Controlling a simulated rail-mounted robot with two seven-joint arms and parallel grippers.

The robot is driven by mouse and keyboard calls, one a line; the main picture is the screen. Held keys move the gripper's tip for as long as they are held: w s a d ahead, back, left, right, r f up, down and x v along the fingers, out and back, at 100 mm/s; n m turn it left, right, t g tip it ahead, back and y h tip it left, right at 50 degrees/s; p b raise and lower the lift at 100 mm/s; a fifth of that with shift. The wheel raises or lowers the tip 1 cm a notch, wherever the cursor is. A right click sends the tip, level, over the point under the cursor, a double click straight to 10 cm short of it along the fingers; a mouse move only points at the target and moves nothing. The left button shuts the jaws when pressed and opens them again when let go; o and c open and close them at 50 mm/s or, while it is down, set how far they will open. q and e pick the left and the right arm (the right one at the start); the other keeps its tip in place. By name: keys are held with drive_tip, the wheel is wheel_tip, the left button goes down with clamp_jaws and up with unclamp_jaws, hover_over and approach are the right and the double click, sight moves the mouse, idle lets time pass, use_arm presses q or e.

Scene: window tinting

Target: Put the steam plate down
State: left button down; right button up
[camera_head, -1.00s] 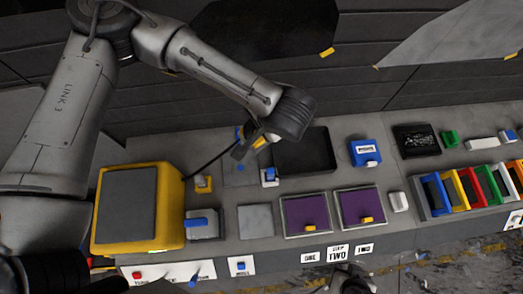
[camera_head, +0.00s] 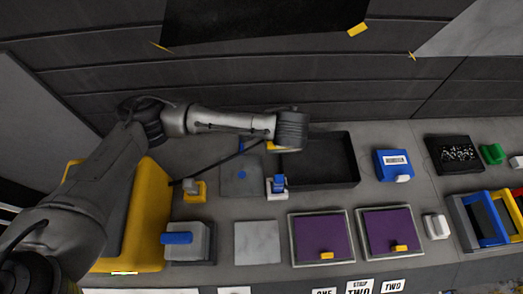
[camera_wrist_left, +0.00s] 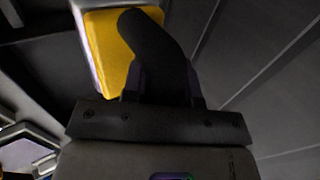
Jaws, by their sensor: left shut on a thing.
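The steam plate appears to be the yellow plate with a pale rim and a dark handle in the left wrist view (camera_wrist_left: 107,48). My left gripper (camera_wrist_left: 160,85) is shut on its dark handle. In the head view, my left gripper (camera_head: 284,143) is over the back left part of the black tray, with a yellow edge of the plate showing beneath it. Most of the plate is hidden by my wrist there. I cannot tell whether it touches anything below. My right gripper is out of view.
A grey square pad with a blue dot (camera_head: 240,178) lies bare left of the black tray (camera_head: 345,160). A dark cord (camera_head: 215,163) runs from near the yellow machine (camera_head: 153,215) toward my gripper. Purple framed panels (camera_head: 320,238), a blue box (camera_head: 394,165) and small tools crowd the bench.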

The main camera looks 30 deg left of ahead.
use_arm(q)
drive_tip(key=shift+w+a+f+b, duration=0.15)
drive_tip(key=shift+a+f, duration=2.3)
drive_tip(key=shift+a, duration=0.05)
drive_tip(key=shift+w+a+f+b, duration=0.15)
drive_tip(key=shift+a+f, duration=2.3)
drive_tip(key=shift+f, duration=0.1)
drive_tip(key=c, duration=0.9)
unclamp_jaws()
drive_tip(key=shift+f, duration=0.1)
drive_tip(key=p+v, duration=0.1)
drive_tip(key=v, duration=1)
drive_tip(key=shift+o, duration=0.5)
drive_tip(key=shift+s+d+r, duration=0.15)
drive_tip(key=shift+s+r, duration=0.1)
drive_tip(key=shift+r, duration=0.35)
